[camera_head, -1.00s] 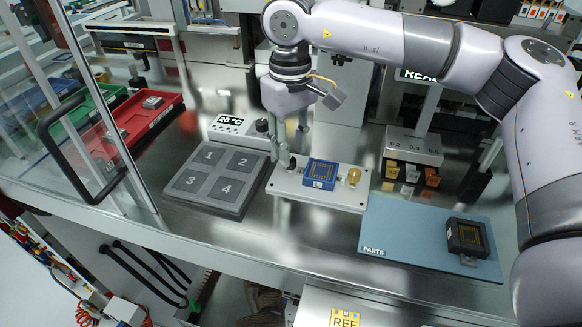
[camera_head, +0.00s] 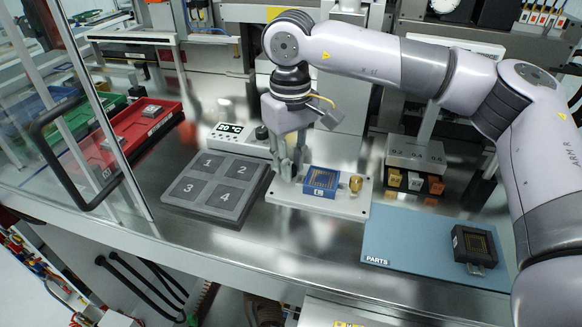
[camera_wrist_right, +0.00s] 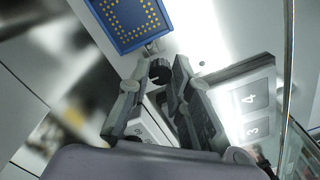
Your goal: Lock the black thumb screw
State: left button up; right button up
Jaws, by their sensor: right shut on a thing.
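The black thumb screw (camera_wrist_right: 160,72) shows in the right wrist view as a small dark round knob between my right fingertips, beside the blue socket (camera_wrist_right: 130,18). My right gripper (camera_wrist_right: 162,66) is shut on it. In the head view my right gripper (camera_head: 289,172) points down at the left part of the pale fixture plate (camera_head: 300,197), just left of the blue socket (camera_head: 322,189). There the fingers hide the screw. A brass knob (camera_head: 356,184) stands at the plate's right end. My left gripper is not in view.
A grey pad with numbered squares (camera_head: 236,216) lies left of the plate. A blue PARTS mat (camera_head: 410,250) holds a black socket (camera_head: 474,244) at right. A small weight stand (camera_head: 415,153) is behind. A glass door with black handle (camera_head: 45,125) is at left.

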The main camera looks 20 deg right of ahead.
jog(key=shift+f+m+b, duration=0.15)
jog(key=shift+m+b, duration=0.2)
jog(key=shift+m, duration=1.05)
jog(key=shift+m+b, duration=0.4)
jog(key=shift+m, duration=1.2)
